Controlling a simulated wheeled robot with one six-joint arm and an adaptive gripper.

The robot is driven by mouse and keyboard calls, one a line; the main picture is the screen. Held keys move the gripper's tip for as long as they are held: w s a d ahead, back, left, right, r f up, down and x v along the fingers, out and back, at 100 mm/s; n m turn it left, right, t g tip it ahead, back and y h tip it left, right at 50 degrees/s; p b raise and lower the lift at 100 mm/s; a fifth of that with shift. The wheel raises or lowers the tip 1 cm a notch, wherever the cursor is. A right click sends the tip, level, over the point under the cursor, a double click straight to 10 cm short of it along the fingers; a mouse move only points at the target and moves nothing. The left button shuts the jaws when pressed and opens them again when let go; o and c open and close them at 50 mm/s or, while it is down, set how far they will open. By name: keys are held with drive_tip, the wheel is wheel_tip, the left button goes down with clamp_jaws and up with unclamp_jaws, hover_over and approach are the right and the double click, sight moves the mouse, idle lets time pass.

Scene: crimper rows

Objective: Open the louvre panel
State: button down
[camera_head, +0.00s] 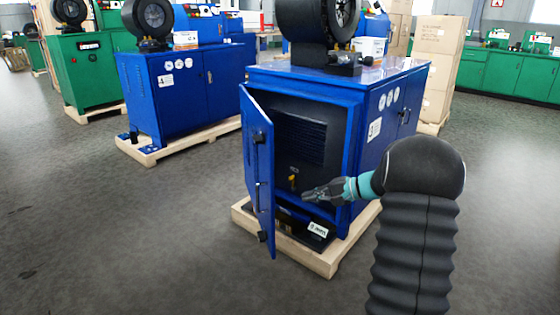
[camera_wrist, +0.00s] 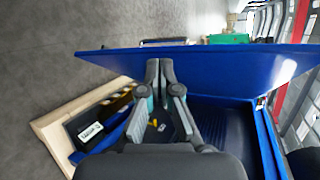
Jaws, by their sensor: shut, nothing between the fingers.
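The louvre panel is a blue door (camera_head: 258,165) on the front of the blue cabinet (camera_head: 350,130). It stands swung outward at the left side of the opening, with dark handles or latches on it. In the wrist view the door (camera_wrist: 225,68) crosses the picture ahead of my fingers, with a handle (camera_wrist: 165,42) past its edge. My gripper (camera_head: 308,195) is shut and empty, in front of the opening and to the right of the door. Its fingertips (camera_wrist: 159,64) point at the door's inner side; I cannot tell whether they touch. A yellow part (camera_head: 292,180) shows inside.
The cabinet stands on a wooden pallet (camera_head: 325,262) that juts out below the opening. A second blue cabinet (camera_head: 178,95) stands behind at the left, and cartons (camera_head: 436,60) at the back right. The grey floor (camera_head: 130,235) at the front left is clear.

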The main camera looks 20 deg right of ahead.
drive_tip(key=w+d+r+t+y, duration=0.2)
drive_tip(key=w+d+r+t, duration=0.3)
drive_tip(key=w+d+r, duration=0.1)
drive_tip(key=s+a+p+x, duration=0.1)
drive_tip(key=x, duration=1.2)
drive_tip(key=shift+s+a+n+p, duration=0.3)
drive_tip(key=shift+a+p, duration=0.1)
drive_tip(key=shift+a, duration=0.05)
